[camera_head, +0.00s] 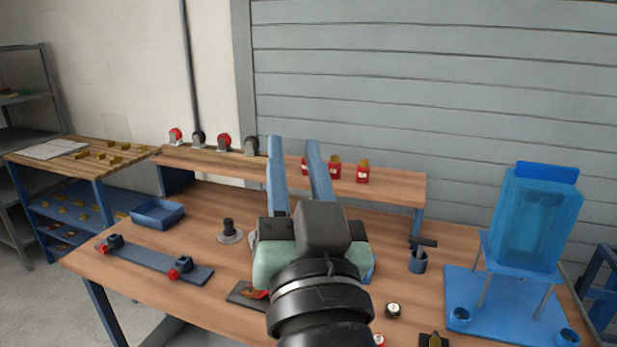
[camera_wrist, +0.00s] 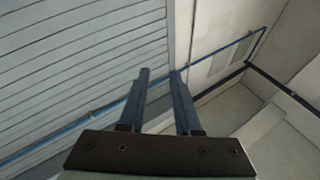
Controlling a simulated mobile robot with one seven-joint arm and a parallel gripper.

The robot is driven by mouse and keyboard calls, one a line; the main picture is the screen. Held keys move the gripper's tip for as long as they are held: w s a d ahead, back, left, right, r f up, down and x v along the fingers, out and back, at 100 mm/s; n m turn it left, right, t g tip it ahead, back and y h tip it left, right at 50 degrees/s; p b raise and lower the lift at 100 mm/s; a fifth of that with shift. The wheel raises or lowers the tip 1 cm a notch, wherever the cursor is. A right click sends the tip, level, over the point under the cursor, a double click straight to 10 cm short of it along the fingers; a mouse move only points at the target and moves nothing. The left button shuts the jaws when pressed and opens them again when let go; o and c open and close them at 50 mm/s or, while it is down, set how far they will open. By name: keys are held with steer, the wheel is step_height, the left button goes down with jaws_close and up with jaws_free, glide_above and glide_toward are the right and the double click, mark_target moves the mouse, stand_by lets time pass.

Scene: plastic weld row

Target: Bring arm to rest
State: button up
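My gripper (camera_head: 292,150) is raised above the wooden workbench (camera_head: 215,275) in the head view, its two blue fingers pointing up and away toward the grey slatted wall. The fingers are apart, with nothing visible between them. In the wrist view the gripper (camera_wrist: 159,74) is also empty, with a gap between the fingertips, and faces the wall and ceiling. My arm and wrist hide the middle of the bench.
A blue tray (camera_head: 158,214), a dark bar with red knobs (camera_head: 150,262) and a black-handled piece (camera_head: 229,232) lie left. Red bottles (camera_head: 362,172) stand on the rear shelf (camera_head: 395,184). A blue tank (camera_head: 535,220) stands right. Space above the bench is clear.

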steer(key=s+d+r+t+h+p, duration=0.1)
steer(key=s+r+t+h, duration=0.15)
steer(key=s+r, duration=0.4)
steer(key=s+r+t+h+p, duration=0.1)
steer(key=s+r+t, duration=0.25)
steer(key=r, duration=0.65)
step_height(320, 180, up, 12)
steer(key=p, duration=1.2)
steer(key=shift+w+n+g, duration=0.3)
steer(key=shift+g, duration=0.1)
